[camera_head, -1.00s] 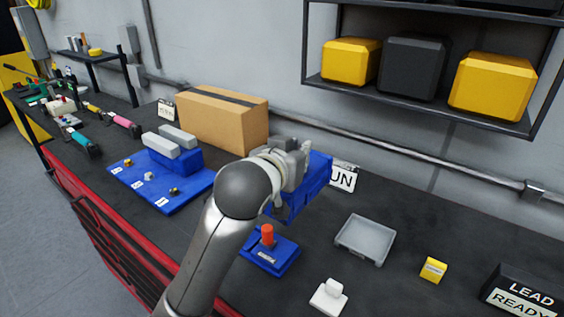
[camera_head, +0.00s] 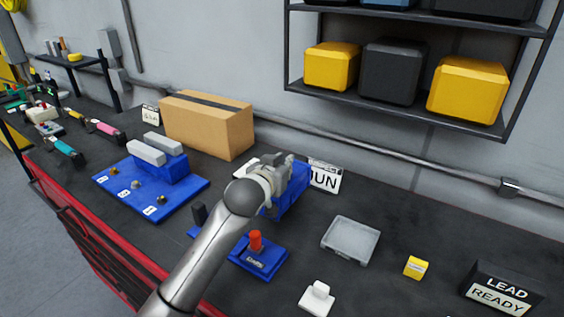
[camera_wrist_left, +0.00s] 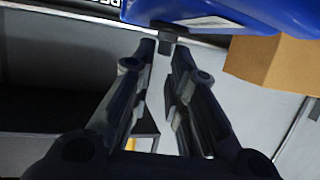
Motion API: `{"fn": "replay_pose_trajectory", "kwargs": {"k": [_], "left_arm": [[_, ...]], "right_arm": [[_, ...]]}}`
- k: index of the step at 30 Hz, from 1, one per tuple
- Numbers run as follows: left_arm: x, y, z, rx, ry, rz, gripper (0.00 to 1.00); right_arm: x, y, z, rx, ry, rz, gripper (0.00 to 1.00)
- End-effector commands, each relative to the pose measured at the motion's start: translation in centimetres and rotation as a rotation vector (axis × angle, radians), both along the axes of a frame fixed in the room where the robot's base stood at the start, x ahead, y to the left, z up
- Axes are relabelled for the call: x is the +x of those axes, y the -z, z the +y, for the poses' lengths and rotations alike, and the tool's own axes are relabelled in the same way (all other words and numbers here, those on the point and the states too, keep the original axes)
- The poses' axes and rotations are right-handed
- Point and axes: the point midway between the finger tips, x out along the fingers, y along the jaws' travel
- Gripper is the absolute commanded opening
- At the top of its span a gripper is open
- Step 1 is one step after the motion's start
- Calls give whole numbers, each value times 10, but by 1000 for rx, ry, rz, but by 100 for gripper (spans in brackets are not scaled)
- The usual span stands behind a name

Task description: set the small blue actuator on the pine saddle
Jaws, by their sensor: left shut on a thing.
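My left gripper (camera_head: 277,180) is shut on a blue block-like body, which looks like the small blue actuator (camera_head: 291,190), above the dark bench. In the left wrist view the fingers (camera_wrist_left: 166,65) close around a small grey stub (camera_wrist_left: 167,42) under the blue body (camera_wrist_left: 215,14). The gripper hides part of the actuator, and I cannot tell its clearance from the bench. I cannot make out a pine-coloured saddle. A blue board (camera_head: 165,205) at the left carries a blue block (camera_head: 172,168) topped by two pale grey bars. My right gripper is not in view.
A cardboard box (camera_head: 207,128) stands behind left and a calendar sign (camera_head: 325,177) behind the actuator. A shelf hangs above.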

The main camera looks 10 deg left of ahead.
Motion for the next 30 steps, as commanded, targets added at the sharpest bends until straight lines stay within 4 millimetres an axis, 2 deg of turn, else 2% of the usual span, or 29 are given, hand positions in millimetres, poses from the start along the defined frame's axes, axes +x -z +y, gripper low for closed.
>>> {"fn": "replay_pose_trajectory", "kwargs": {"k": [3, 9, 20, 21, 25, 30], "left_arm": [[0, 8, 1, -1, 0, -7, 0], [1, 23, 0, -2, 1, -12, 0], [1, 26, 0, -2, 1, -13, 0], [0, 33, 1, 1, -1, 2, 18], [0, 33, 1, 1, -1, 3, 34], [0, 33, 1, 1, -1, 3, 37]], "right_arm": [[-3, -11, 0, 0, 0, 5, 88], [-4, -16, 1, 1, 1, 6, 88], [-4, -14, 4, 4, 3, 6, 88], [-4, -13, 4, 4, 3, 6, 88], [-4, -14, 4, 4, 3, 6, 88], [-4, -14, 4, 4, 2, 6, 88]]}}
